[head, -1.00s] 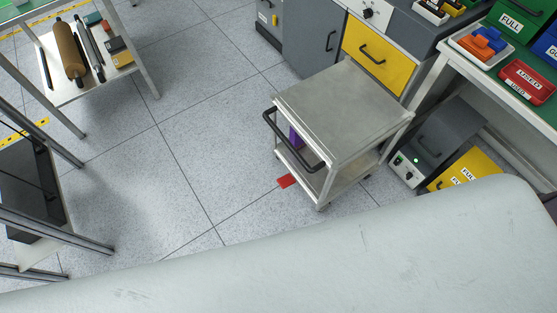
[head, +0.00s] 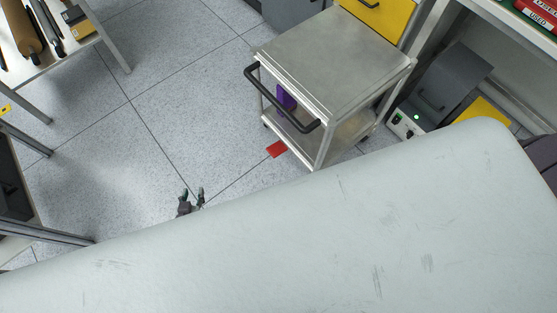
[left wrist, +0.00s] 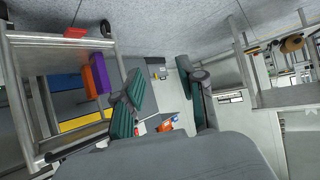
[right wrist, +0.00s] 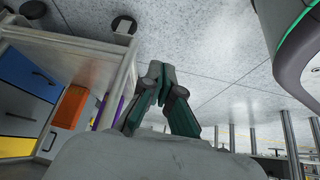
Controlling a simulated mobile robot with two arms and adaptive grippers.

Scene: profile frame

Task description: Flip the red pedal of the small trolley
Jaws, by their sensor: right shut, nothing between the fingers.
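The small trolley (head: 330,65) is a grey metal cart with a black handle bar. Its red pedal (head: 277,149) sticks out low at the near-left side, just above the floor. The pedal also shows in the left wrist view (left wrist: 76,32). My left gripper (head: 193,191) is open and empty, low over the floor, to the left of the pedal and apart from it. In the left wrist view its spread fingers (left wrist: 159,73) have nothing between them. My right gripper shows only in the right wrist view (right wrist: 162,73), shut and empty, beside the trolley frame (right wrist: 70,40).
A purple item (head: 286,97) stands on the trolley's lower shelf. A yellow drawer (head: 378,15) and a grey unit with a green light (head: 430,105) stand beyond it. A table (head: 85,42) is at upper left. The floor (head: 170,90) between is clear.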

